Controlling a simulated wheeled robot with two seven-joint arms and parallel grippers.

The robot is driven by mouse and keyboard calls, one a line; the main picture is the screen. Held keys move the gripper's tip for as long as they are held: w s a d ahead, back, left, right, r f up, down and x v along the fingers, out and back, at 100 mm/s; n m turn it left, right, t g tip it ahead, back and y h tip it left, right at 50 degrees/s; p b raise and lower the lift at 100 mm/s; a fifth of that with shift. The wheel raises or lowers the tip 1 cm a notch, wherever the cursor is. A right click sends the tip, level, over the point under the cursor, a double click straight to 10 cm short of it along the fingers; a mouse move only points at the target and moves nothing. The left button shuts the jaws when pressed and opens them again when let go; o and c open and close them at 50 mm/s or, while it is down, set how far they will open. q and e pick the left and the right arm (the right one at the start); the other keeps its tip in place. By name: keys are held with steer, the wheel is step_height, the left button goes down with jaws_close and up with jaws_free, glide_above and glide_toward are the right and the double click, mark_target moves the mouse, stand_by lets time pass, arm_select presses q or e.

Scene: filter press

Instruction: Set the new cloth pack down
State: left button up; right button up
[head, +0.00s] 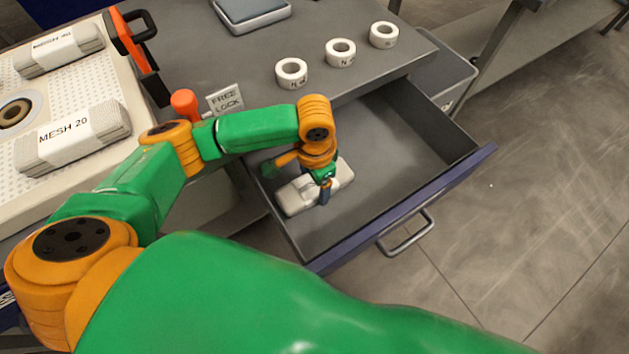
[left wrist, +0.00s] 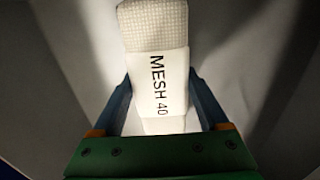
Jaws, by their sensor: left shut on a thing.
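A white cloth pack (head: 294,197) is inside the open drawer (head: 391,171), low at its left side near the drawer floor. In the left wrist view the pack (left wrist: 156,30) has a woven surface and a white band printed MESH 40. My left gripper (head: 325,190) reaches down into the drawer and is shut on this pack, with one finger on each side of the band in the left wrist view (left wrist: 161,88). I cannot tell whether the pack rests fully on the drawer floor. My right gripper is not in view.
A MESH 20 pack (head: 73,138) and another labelled pack (head: 59,49) lie on the perforated plate at left. Three white rolls, one of them here (head: 340,52), stand on the bench above the drawer. An orange knob (head: 185,103) stands by a FREE/LOCK sign (head: 225,99). The drawer's right part is empty.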

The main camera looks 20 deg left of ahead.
arm_select(q)
steer(key=o, duration=1.3)
steer(key=shift+r+p, duration=1.5)
steer(key=shift+r, duration=4.6)
